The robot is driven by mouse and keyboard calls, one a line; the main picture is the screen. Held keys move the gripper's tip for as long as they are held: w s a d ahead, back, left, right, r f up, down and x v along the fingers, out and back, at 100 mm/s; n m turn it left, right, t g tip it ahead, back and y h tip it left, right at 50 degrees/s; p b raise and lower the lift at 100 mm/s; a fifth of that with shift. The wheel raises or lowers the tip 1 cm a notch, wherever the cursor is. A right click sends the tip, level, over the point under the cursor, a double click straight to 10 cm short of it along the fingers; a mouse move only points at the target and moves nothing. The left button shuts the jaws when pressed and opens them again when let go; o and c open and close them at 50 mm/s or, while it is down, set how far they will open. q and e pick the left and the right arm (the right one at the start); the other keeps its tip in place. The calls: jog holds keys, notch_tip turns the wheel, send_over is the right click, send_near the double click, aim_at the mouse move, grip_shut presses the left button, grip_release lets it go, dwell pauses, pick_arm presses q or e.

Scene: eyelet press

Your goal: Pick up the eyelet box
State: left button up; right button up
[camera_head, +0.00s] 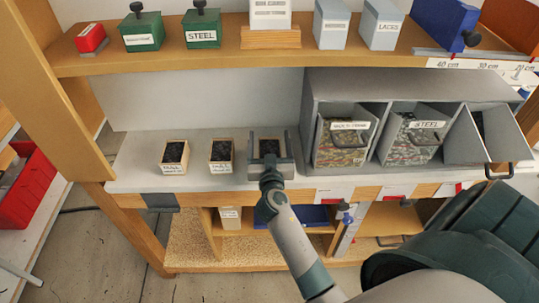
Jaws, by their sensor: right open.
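Three small, open, light-coloured boxes with dark contents stand in a row on the grey bench top (135,160): a left one (173,170), a middle one (221,168) and a right one (270,135). Their front labels are too small to read, so I cannot tell which is the eyelet box. My right gripper (270,146) is open at the right box, one finger on each side of it. The gripper and wrist hide the front of that box. I cannot tell whether the fingers touch it. My left gripper is not in view.
A grey cabinet with pulled-out bins (338,150) stands close to the right of the gripper, one labelled STEEL (410,150). The wooden shelf (285,55) above holds labelled boxes, including green ones (201,30). The bench left of the small boxes is clear.

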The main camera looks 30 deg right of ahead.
jog(key=shift+c, duration=0.3)
jog(key=c, duration=1.1)
jog(key=shift+r, duration=5)
jog(key=s+a+n+t+y, duration=0.1)
jog(key=s+a+n+y, duration=0.1)
jog(key=s+a, duration=0.3)
jog(key=s+a+n+t+y, duration=0.1)
jog(key=s+a+n+y, duration=0.1)
jog(key=s+a+y, duration=0.2)
jog(key=s+a+r+n+y, duration=0.1)
jog(key=s+a+n+y, duration=0.1)
jog(key=s+a, duration=0.5)
jog(key=shift+a+t+y, duration=0.4)
jog(key=shift+a+y, duration=0.35)
jog(key=shift+y, duration=0.05)
jog(key=shift+d, duration=0.15)
